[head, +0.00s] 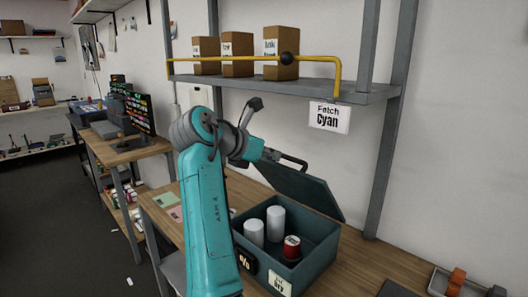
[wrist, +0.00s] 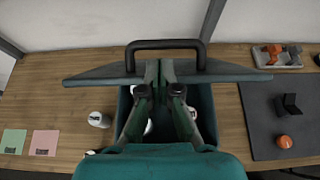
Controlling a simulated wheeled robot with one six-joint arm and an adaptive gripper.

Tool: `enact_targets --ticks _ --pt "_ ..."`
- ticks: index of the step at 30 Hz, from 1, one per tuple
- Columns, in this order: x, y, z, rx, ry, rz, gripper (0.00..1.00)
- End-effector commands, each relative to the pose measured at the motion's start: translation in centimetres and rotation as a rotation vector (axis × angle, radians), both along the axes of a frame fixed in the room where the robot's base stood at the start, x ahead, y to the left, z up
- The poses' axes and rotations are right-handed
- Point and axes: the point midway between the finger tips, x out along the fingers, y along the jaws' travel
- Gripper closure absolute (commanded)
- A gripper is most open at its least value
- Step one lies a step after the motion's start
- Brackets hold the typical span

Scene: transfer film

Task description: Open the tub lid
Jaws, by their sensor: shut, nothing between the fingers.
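The dark teal tub (head: 322,262) stands on the wooden bench. Its lid (head: 305,190) is raised and tilted, and the inside of the tub shows. In the wrist view the lid (wrist: 95,75) appears as a thin slab across the tub, with its black bar handle (wrist: 165,44) beyond my fingers. My gripper (wrist: 160,70) is shut and empty, its fingertips at the lid by the handle. I cannot tell if they touch it. In the head view my gripper (head: 272,155) is at the lid's upper left end. Two white cylinders (head: 276,219) and a red labelled can (head: 291,248) stand in the tub.
A shelf (head: 345,92) with several cardboard boxes and a yellow rail (head: 205,59) is above the tub. A tray with orange items (head: 455,282) and a dark mat (wrist: 260,115) lie to the right. Green and pink cards (wrist: 45,142) lie left.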

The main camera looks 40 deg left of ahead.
Motion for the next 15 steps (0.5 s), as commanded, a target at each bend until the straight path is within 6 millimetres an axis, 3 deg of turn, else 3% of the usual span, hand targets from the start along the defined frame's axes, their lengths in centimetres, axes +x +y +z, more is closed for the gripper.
enact_targets --ticks 6,15 --pt "2.6 -0.2 -1.2 0.0 0.0 -0.001 1.0" --pt "3.6 -0.3 -1.7 0.002 0.001 0.0 1.0"
